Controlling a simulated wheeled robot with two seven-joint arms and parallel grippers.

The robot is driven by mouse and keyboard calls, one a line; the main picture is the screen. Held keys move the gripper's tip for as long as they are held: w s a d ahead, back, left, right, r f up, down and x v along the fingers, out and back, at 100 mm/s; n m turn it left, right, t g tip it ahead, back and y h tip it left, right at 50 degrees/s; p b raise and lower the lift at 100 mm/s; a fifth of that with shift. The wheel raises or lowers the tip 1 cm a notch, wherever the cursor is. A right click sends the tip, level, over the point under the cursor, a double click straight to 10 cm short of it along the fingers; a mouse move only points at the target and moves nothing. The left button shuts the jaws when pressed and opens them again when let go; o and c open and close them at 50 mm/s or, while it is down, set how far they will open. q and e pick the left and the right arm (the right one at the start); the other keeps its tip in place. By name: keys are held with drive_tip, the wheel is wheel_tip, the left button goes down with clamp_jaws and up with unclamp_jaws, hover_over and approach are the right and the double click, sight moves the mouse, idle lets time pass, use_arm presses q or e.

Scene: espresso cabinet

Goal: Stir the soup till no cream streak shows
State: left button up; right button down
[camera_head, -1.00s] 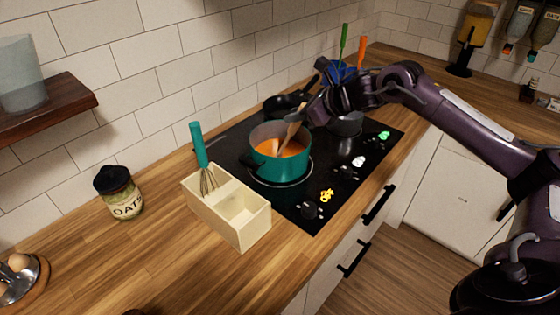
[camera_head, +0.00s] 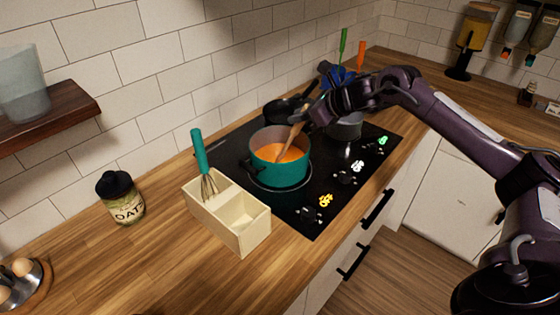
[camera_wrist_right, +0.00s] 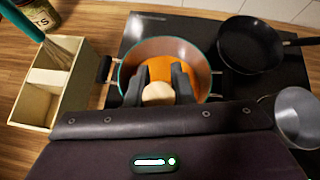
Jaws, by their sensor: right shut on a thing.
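A teal pot (camera_head: 281,174) of orange soup (camera_head: 270,153) stands on the black stove; it also shows in the right wrist view (camera_wrist_right: 122,80). My right gripper (camera_head: 308,118) is above the pot's far right rim. It is shut on the wooden spoon (camera_head: 292,137), which leans with its lower end in the soup. In the right wrist view the fingers (camera_wrist_right: 158,88) close around the spoon's round handle end (camera_wrist_right: 158,94). The visible soup looks mostly even orange; I cannot make out a clear cream streak, and the fingers and spoon hide part of it. My left gripper is out of view.
A cream two-compartment box (camera_head: 238,238) holding a teal whisk (camera_head: 199,153) stands left of the stove. A black pan (camera_wrist_right: 250,45) and a grey pot (camera_wrist_right: 298,115) are also on the stove. An oats jar (camera_head: 124,209) stands at left.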

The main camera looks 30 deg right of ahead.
wheel_tip(320, 180, up, 11)
drive_tip(key=p, duration=0.8)
idle(0.5)
wheel_tip(320, 180, up, 5)
drive_tip(key=p, duration=0.4)
drive_tip(key=shift+r, duration=0.1)
idle(0.4)
